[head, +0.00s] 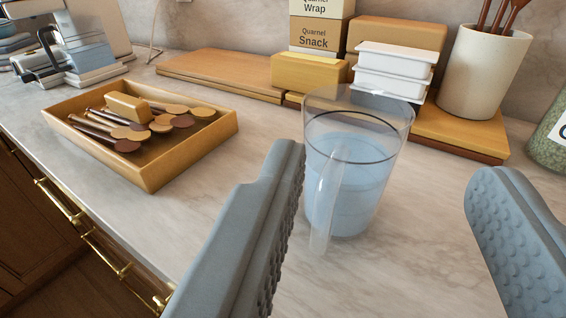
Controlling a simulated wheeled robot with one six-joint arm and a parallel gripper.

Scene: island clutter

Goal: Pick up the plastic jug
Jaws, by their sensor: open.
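The plastic jug (370,180) is clear and stands upright on the marble counter, with a blue tint in its lower part. Its handle (327,195) faces toward me. My gripper (385,185) is open, with one grey finger at the left and one at the right of the picture. The jug shows between the fingers, nearer to the left one. The left finger's tip overlaps the jug's left edge in the picture; I cannot tell whether they touch.
A wooden tray (222,133) of wooden spoons sits at left. Behind the jug are wooden boards (218,74), boxes (320,38), white containers (392,70) and a utensil crock (484,72). A green-filled jar (548,140) stands at right. The counter right of the jug is clear.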

